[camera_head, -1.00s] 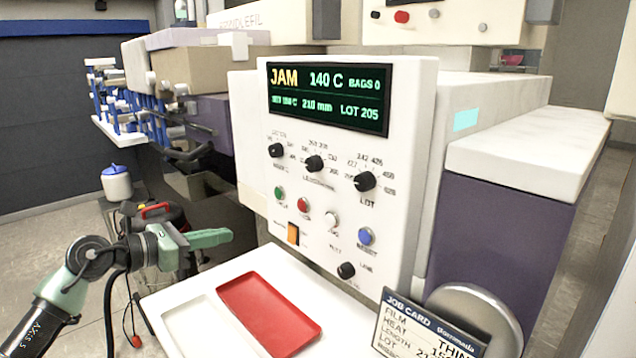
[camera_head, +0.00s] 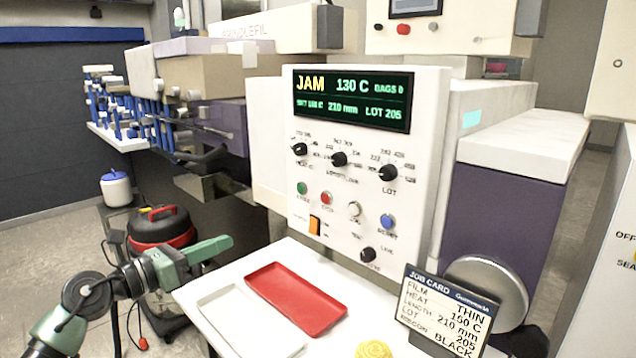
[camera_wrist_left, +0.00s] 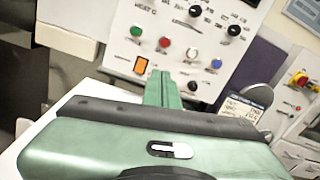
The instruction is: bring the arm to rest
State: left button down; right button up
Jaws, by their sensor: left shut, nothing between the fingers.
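My left gripper (camera_head: 212,247) comes in from the lower left in the head view. Its green fingers are shut with nothing between them, and they are in front of the white control panel (camera_head: 330,222), left of its lower knobs. In the left wrist view the closed fingers (camera_wrist_left: 162,85) point toward the panel's orange switch and coloured buttons. I cannot see contact with the panel. The display (camera_head: 353,98) reads JAM, 130 C, 210 mm, LOT 205. My right gripper is not in view.
A white shelf below the panel holds a red tray (camera_head: 318,322) and a white tray (camera_head: 243,338). A job card (camera_head: 447,312) stands at its right, with a yellow item (camera_head: 374,349) at the front edge. A red and black vacuum (camera_head: 158,228) stands on the floor behind my arm.

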pick_arm(q)
jog(key=s+a+f+n+y, duration=0.4)
jog(key=s+f+n+y, duration=0.6)
jog(key=n, duration=0.8)
jog(key=s+a+f+n+y, duration=0.3)
jog(key=s+f+n+y, duration=0.35)
jog(key=f+n, duration=0.9)
jog(key=s+d+f+n+g+h, duration=0.1)
jog(key=s+d+f+n+g, duration=0.15)
jog(key=s, duration=0.55)
jog(key=s+d+f+n+g+h, duration=0.1)
jog(key=s+f+n+g, duration=0.1)
jog(key=s+f+g, duration=0.35)
jog(key=s+d+f+n+g+h, duration=0.1)
jog(key=s+d+n+h, duration=0.15)
jog(key=s, duration=0.75)
notch_tip(320, 180, down, 28)
jog(key=s+f+g, duration=0.1)
jog(key=s+g, duration=0.1)
jog(key=s+a+f+y, duration=0.1)
jog(key=s+a+f, duration=0.2)
jog(key=s+f, duration=1)
jog(key=s, duration=0.3)
jog(key=shift+f+g, duration=0.3)
jog(key=shift+f, duration=0.05)
